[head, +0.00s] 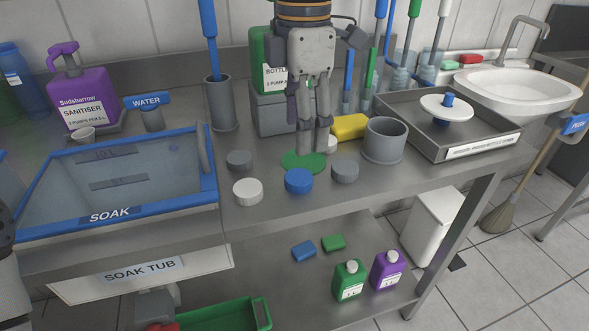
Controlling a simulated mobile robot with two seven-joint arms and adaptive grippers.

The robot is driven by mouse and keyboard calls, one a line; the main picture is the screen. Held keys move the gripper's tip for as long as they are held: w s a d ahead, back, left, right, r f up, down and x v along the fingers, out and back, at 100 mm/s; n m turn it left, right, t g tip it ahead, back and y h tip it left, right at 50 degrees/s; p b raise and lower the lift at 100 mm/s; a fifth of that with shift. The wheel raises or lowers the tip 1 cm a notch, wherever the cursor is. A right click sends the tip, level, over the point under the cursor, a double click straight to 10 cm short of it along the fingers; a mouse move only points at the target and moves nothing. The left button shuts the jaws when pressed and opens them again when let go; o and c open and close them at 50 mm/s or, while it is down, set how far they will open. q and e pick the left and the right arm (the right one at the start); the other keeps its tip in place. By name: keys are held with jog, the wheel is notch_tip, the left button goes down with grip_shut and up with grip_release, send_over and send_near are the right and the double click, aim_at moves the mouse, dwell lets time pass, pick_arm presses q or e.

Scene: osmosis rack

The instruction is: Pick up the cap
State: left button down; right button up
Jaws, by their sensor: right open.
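My right gripper (313,148) points down above the green round patch (304,162), just behind the blue cap. It is open, and I see nothing held between its fingers. A pale round piece (331,142) shows partly behind its right finger. My left gripper is out of view.
The blue-rimmed soak tub (212,178) lies left, a grey tray (400,105) right. The front counter strip is clear.

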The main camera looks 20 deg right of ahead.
aim_at(299, 177)
jog(key=f, duration=0.8)
jog(key=shift+s+a+f, duration=0.2)
jog(key=shift+s+a, duration=0.1)
jog(key=shift+s, duration=0.05)
jog(key=c, duration=0.8)
